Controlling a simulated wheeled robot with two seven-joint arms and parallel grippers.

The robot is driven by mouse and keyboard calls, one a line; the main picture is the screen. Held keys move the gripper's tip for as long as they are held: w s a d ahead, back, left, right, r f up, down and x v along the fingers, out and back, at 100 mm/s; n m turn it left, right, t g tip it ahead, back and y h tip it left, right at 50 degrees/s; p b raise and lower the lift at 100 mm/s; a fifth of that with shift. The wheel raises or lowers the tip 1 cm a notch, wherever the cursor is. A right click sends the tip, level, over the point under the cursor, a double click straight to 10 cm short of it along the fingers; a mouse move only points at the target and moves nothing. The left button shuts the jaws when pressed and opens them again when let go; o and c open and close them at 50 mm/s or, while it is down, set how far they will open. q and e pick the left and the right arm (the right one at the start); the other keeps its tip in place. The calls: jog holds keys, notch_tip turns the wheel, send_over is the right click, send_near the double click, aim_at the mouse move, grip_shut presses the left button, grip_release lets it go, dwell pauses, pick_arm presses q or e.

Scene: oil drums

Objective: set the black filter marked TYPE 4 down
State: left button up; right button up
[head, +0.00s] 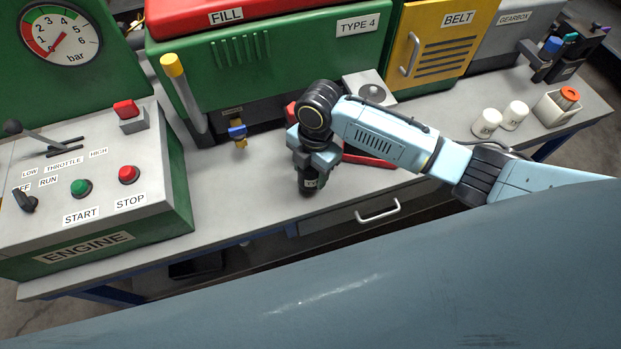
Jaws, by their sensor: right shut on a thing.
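My right gripper (312,158) is shut on a black filter (311,182) over the grey bench top, near its front edge. The filter is upright and dark, with a small pale mark low on its side that is too small to read. My gripper and wrist hide its upper part. I cannot tell whether its base touches the bench. My left gripper is not in view.
A red tray (368,160) lies partly behind my right arm. The ENGINE control box (85,190) is at left. White cups (487,122) stand at right. Bench left of the filter is clear.

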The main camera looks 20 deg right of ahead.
aim_at(310, 180)
jog(key=shift+f+b, duration=0.35)
jog(key=shift+f, duration=1.6)
jog(key=shift+f, duration=0.2)
jog(key=o, duration=1.2)
jog(key=shift+r, duration=0.1)
jog(key=r, duration=0.4)
jog(key=d+r+p, duration=0.1)
jog(key=r, duration=0.3)
jog(key=r+p, duration=0.1)
jog(key=r, duration=0.3)
jog(key=shift+w+d, duration=0.15)
jog(key=shift+w, duration=0.2)
